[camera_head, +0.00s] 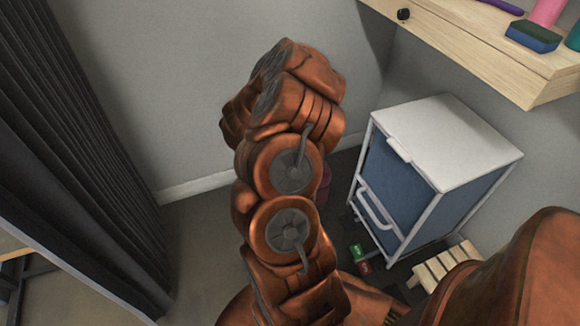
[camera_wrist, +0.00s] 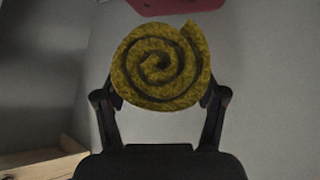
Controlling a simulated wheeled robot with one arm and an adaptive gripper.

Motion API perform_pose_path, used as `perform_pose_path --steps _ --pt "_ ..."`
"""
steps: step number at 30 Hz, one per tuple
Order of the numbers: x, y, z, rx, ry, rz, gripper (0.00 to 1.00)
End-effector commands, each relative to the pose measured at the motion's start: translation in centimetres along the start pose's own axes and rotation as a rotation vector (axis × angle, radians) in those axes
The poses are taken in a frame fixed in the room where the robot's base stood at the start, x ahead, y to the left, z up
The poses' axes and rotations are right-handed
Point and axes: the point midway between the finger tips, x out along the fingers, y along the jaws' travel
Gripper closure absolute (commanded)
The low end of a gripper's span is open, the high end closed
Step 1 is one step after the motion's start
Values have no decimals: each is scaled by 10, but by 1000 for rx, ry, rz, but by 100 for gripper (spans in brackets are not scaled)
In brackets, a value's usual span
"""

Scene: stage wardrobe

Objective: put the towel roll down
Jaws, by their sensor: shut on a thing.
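A yellow towel roll (camera_wrist: 160,66) shows end-on as a spiral in the wrist view. My gripper (camera_wrist: 160,85) is shut on it, with one black finger at each side of the roll. The roll is held up in front of a plain grey surface, and the wrist view shows nothing touching it from below. In the head view my arm hides the gripper and the roll.
A white-lidded blue hamper (camera_head: 400,185) stands right of my arm. A wooden shelf (camera_head: 470,45) with a blue-green sponge (camera_head: 533,36) is at upper right. A small slatted wooden stool (camera_head: 445,264) is below the hamper. A dark curtain (camera_head: 75,150) hangs at left. A red item (camera_wrist: 178,6) tops the wrist view.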

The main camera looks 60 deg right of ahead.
Motion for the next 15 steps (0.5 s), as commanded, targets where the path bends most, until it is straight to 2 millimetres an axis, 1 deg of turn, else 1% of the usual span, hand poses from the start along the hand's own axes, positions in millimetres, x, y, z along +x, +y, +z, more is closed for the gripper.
perform_pose_path --steps 1,3,6,10,12,15 --pt "24 10 25 29 -14 28 66" --pt "45 26 46 68 -28 66 66" --pt "69 47 72 119 -43 118 66" --pt "90 70 100 172 -57 171 66" --pt "97 79 110 192 -63 192 66" --pt "102 87 120 210 -69 208 66"
